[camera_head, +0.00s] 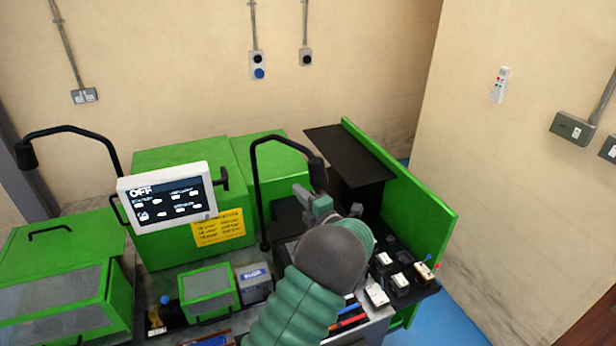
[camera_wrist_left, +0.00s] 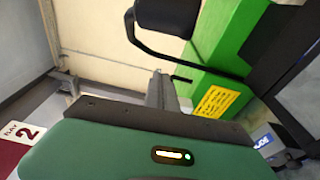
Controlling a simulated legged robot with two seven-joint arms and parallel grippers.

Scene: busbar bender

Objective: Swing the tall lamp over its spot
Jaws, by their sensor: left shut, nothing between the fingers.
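A black lamp (camera_head: 257,185) stands on a tall upright post beside the green machine, its arm arching right to a dark head (camera_head: 317,172). A black lamp head with a curved tube also shows at the top of the left wrist view (camera_wrist_left: 168,16). My left gripper (camera_head: 306,196) is shut and empty, close to the lamp head in the head view; I cannot tell whether they touch. Its grey fingers show in the left wrist view (camera_wrist_left: 160,88). My right gripper is not in view.
A second black lamp (camera_head: 70,130) arches at the left. A white screen reading OFF (camera_head: 167,196) stands between the lamps. A green side panel (camera_head: 405,190) and white switches (camera_head: 377,294) are at the right. The green machine (camera_head: 180,160) fills the middle.

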